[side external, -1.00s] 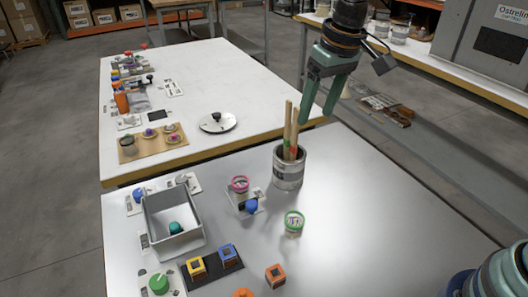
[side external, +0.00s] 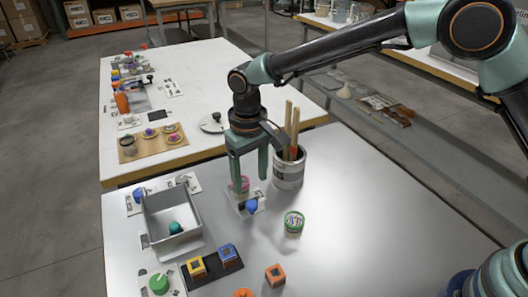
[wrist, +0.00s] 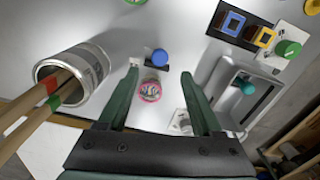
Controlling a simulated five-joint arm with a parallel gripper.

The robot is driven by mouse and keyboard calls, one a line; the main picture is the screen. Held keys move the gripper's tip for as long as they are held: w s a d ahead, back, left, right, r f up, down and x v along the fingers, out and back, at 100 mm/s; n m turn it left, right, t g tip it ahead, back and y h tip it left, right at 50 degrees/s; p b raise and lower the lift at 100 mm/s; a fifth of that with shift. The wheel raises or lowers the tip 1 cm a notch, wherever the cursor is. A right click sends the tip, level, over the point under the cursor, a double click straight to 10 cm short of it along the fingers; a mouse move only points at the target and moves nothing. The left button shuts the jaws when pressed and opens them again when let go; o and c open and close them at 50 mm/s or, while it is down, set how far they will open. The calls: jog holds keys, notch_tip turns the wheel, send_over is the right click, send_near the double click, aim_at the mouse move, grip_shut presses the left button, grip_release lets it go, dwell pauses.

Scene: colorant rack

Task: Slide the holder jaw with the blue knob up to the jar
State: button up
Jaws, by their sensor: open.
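The blue knob (side external: 252,206) sits on the holder's jaw, on a small pale plate on the grey table; it also shows in the wrist view (wrist: 159,57). The jar (wrist: 151,91), with a pink rim and patterned top, stands beside the knob on the same holder. In the side view the jar (side external: 244,184) is partly hidden by my gripper. My gripper (side external: 250,184) is open and points down over the holder. In the wrist view its two fingers (wrist: 160,76) lie either side of the jar and knob, with nothing held.
A can (side external: 289,170) with wooden sticks stands close to the right of my gripper. A grey bin (side external: 196,240) with a teal knob inside is to the left. A green-rimmed jar (side external: 294,222) is nearer the front. The table's right side is clear.

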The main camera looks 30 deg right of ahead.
aim_at(252, 202)
notch_tip(252, 202, down, 7)
jog(key=shift+f, duration=0.1)
dwell(0.3)
grip_shut()
jog(key=shift+w, duration=0.1)
dwell(1.3)
